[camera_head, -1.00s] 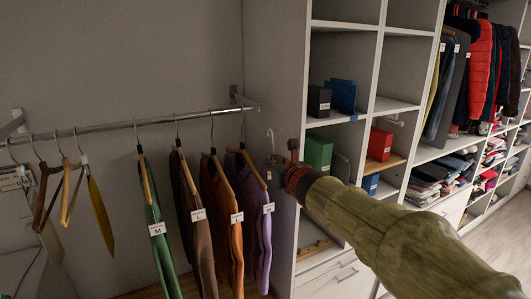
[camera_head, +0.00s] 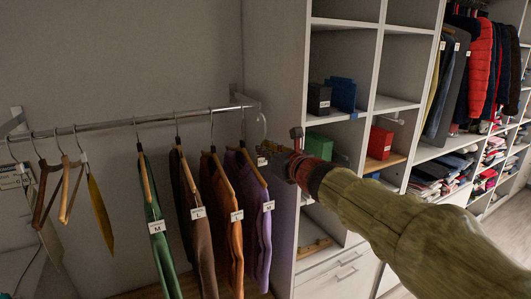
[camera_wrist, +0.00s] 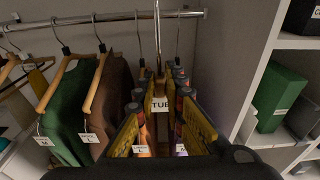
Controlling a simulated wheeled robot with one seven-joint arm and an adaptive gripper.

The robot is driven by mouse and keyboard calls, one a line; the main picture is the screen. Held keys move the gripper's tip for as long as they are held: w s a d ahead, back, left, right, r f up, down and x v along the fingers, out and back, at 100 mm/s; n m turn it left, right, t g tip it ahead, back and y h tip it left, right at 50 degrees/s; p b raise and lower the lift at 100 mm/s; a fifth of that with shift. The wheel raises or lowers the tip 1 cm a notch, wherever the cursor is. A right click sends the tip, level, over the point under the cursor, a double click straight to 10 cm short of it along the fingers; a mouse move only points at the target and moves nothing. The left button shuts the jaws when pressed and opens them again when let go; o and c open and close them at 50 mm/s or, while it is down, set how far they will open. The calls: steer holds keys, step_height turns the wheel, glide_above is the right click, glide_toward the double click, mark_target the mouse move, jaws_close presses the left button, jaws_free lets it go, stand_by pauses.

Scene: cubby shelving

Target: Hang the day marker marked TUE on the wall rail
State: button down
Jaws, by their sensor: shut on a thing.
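My gripper (camera_head: 272,161) is near the right end of the wall rail (camera_head: 130,124), in front of the purple garment. It is shut on the TUE day marker, whose white label (camera_wrist: 160,104) reads TUE between the fingers in the wrist view. The marker's metal hook (camera_head: 263,127) stands upright above the gripper, close to the rail's end bracket (camera_head: 243,100). In the wrist view the hook's shaft (camera_wrist: 157,35) rises across the rail (camera_wrist: 100,18). I cannot tell whether it touches the rail. The marker's lower part is hidden by the fingers.
Green, brown, orange and purple (camera_head: 258,220) garments with size tags hang on the rail. Bare wooden hangers (camera_head: 66,190) and a yellow flat piece (camera_head: 100,212) hang at left. The cubby shelving (camera_head: 285,60) stands close on the right, with green (camera_head: 318,146), red and black boxes.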

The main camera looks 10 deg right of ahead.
steer(key=p+x, duration=0.4)
steer(key=x, duration=2.6)
steer(key=shift+r, duration=0.2)
stand_by(1.5)
steer(key=c, duration=1.8)
jaws_free()
